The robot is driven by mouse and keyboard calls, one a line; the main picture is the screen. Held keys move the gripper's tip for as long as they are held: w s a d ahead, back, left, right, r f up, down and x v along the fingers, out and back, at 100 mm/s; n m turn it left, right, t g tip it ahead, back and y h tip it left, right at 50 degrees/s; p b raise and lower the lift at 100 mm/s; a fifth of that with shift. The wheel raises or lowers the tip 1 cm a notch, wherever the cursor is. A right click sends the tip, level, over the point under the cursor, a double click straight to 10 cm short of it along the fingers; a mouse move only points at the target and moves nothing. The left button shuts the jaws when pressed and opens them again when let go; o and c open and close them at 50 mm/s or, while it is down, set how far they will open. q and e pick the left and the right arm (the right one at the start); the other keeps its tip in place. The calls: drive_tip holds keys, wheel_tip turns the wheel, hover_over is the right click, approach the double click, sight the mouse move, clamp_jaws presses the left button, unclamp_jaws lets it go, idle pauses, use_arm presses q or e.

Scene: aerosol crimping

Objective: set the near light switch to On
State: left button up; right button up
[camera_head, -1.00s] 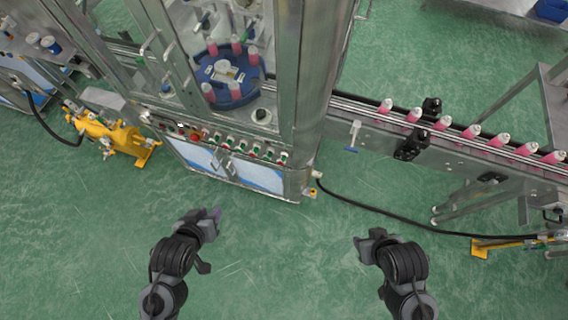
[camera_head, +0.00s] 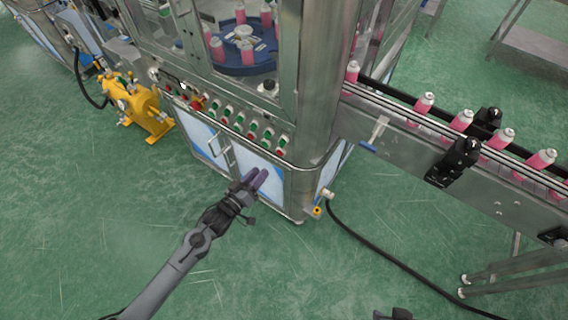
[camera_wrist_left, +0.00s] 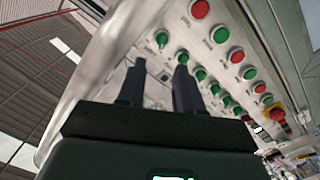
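The control panel (camera_head: 225,118) on the front of the machine carries rows of green and red round controls. I cannot tell which of them is the near light switch, or its setting. My left gripper (camera_head: 257,176) is in front of the cabinet door, below the right end of the panel, touching no control. In the left wrist view its two fingers (camera_wrist_left: 159,78) are apart with nothing between them. Green controls (camera_wrist_left: 181,57) and red controls (camera_wrist_left: 201,9) show beyond the fingertips. Only a dark piece of my right gripper (camera_head: 394,314) shows at the bottom edge.
A red emergency-type button (camera_head: 197,103) sits left on the panel. The conveyor (camera_head: 410,125) with pink cans runs to the right. A yellow device (camera_head: 140,105) stands at the left. A black cable (camera_head: 385,255) crosses the green floor, which is otherwise open in front.

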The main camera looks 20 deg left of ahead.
sight(280, 145)
use_arm(q)
drive_tip(key=a+b+x, duration=0.1)
drive_tip(key=b+x, duration=0.2)
drive_tip(key=x, duration=0.9)
drive_tip(key=shift+w, duration=0.45)
use_arm(e)
drive_tip(key=f, duration=0.4)
drive_tip(key=shift+w+a+f, duration=0.1)
drive_tip(key=shift+a+f, duration=0.1)
drive_tip(key=shift+f, duration=0.05)
use_arm(q)
drive_tip(key=shift+r, duration=0.15)
clamp_jaws()
use_arm(e)
drive_tip(key=shift+a, duration=0.1)
